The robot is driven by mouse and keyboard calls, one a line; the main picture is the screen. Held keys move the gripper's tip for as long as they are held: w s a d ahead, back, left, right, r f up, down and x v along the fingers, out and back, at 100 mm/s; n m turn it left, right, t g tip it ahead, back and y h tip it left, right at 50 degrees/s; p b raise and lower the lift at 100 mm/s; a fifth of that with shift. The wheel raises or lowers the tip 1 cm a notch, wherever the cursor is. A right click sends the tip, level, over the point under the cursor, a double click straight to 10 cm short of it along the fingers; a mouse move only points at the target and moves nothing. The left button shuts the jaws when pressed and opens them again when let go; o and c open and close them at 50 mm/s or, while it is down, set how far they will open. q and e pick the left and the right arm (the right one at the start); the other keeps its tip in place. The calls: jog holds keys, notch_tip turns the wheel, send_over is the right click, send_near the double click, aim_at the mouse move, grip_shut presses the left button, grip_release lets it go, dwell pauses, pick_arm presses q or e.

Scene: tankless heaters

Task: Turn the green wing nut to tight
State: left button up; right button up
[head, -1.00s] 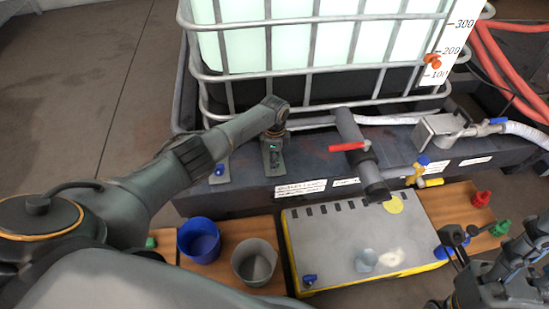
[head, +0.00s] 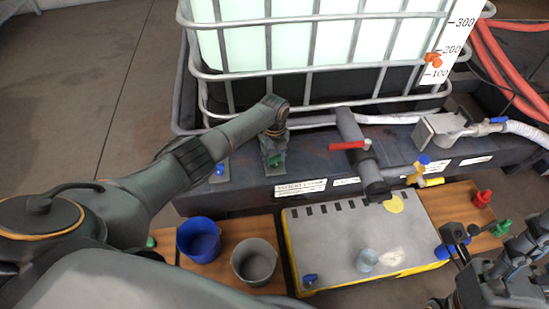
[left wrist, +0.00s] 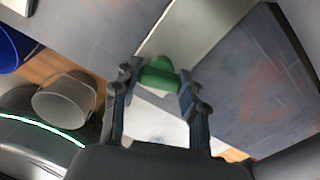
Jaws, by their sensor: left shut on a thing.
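The green wing nut (left wrist: 157,74) sits between the two fingertips of my left gripper (left wrist: 158,84) in the left wrist view, and the fingers are shut on it. In the head view, my left gripper (head: 274,150) points down at the edge of the dark base, and a bit of the green nut (head: 275,161) shows at its tip. The fingers hide most of the nut there. My right gripper (head: 447,268) is partly in view at the lower right, away from the nut; its jaw state is unclear.
A blue-handled fitting (head: 220,170) stands just left of my left gripper. A pipe with a red-handled valve (head: 350,145) is to its right. A blue bucket (head: 199,240), a grey bucket (head: 255,262) and a grey-topped case (head: 330,235) lie in front. The caged tank (head: 330,45) stands behind.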

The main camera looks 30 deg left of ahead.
aim_at(275, 157)
pick_arm(q)
jog(key=shift+m, duration=1.9)
jog(key=o, duration=1.2)
jog(key=shift+c, duration=0.2)
notch_tip(275, 157, up, 12)
